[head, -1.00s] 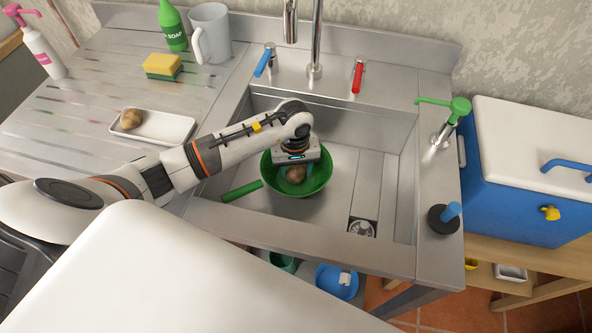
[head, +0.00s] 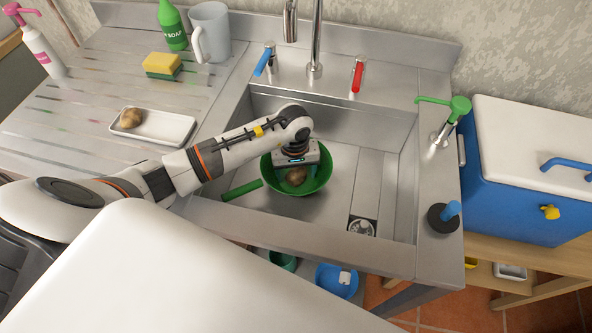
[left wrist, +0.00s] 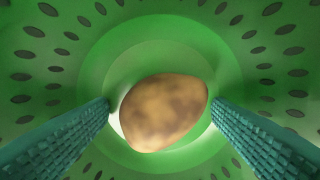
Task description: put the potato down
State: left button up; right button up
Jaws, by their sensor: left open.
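A brown potato (head: 295,177) lies in the green colander (head: 318,181) that stands in the sink. In the left wrist view the potato (left wrist: 163,112) rests at the bottom of the colander (left wrist: 165,45), whose wall has dark oval holes. My left gripper (left wrist: 161,104) is open, with one teal finger on each side of the potato. The fingertips are very close to its sides; I cannot tell whether they touch it. In the head view the left gripper (head: 296,170) points down into the colander. My right gripper is not in view.
A second potato (head: 131,118) lies on a white tray (head: 172,128) on the drainboard. A sponge (head: 162,65), green soap bottle (head: 172,28) and grey jug (head: 211,35) stand behind. The tap (head: 315,45) rises behind the sink. The basin's right side is free around the drain (head: 361,228).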

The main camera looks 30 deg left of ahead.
aim_at(295, 171)
pick_arm(q)
notch_tip(295, 171, up, 12)
jog(key=b, duration=0.2)
jog(key=shift+a, duration=0.15)
dwell(0.4)
